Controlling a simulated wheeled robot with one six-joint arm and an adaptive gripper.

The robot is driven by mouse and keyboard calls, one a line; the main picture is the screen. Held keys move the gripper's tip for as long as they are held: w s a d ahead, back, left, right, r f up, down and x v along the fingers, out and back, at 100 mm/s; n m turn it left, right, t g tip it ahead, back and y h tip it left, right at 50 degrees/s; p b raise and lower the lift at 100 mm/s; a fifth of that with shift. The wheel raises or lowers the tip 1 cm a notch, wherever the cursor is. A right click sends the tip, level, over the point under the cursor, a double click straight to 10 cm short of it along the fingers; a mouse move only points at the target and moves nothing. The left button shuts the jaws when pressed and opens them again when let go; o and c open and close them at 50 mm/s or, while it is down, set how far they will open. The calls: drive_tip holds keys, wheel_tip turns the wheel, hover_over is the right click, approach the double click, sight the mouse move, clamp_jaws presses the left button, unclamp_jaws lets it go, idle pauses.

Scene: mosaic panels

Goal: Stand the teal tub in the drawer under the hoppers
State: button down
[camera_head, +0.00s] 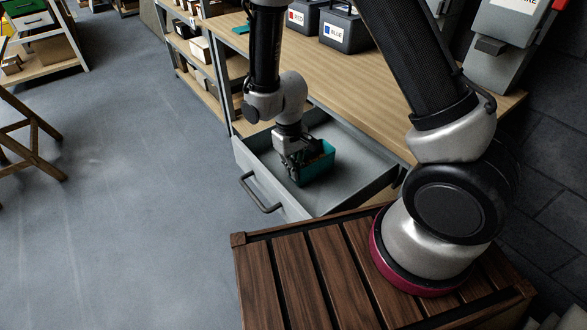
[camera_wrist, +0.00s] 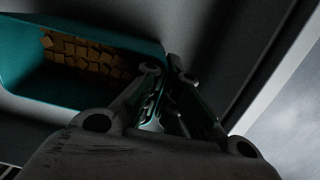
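The teal tub (camera_head: 318,171) is inside the open grey drawer (camera_head: 352,168) under the bench, and looks upright. Whether its base rests on the drawer floor is hard to tell. In the wrist view the tub (camera_wrist: 20,62) fills the upper left, with several small tan tiles (camera_wrist: 85,55) in it. My gripper (camera_head: 291,163) is over the tub's left side. In the wrist view my gripper's fingers (camera_wrist: 165,95) are at the tub's right end wall, close together. The dark picture hides whether the wall is pinched between them.
The drawer's handle (camera_head: 262,193) faces the open floor at left. The wooden bench top (camera_head: 340,85) above carries dark boxes labelled RED (camera_head: 303,17) and BLUE (camera_head: 345,30). Grey hoppers (camera_head: 503,40) stand at the right. A shelf (camera_head: 205,65) with boxes adjoins the bench.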

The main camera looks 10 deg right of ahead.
drive_tip(key=shift+f, duration=0.1)
drive_tip(key=c, duration=1.6)
unclamp_jaws()
drive_tip(key=shift+c, duration=0.2)
drive_tip(key=w+d+r+m+t, duration=0.1)
drive_tip(key=d+r, duration=0.1)
drive_tip(key=r, duration=0.8)
drive_tip(key=d+r, duration=0.2)
drive_tip(key=r, duration=0.8)
drive_tip(key=s+d+r+m+t, duration=0.3)
drive_tip(key=s+d+r+t, duration=0.1)
drive_tip(key=s+d+r, duration=1.1)
drive_tip(key=d+r, duration=0.1)
drive_tip(key=d, duration=0.1)
drive_tip(key=shift+s+d+m+y, duration=0.2)
drive_tip(key=shift+d+m+y, duration=0.1)
drive_tip(key=shift+d, duration=0.05)
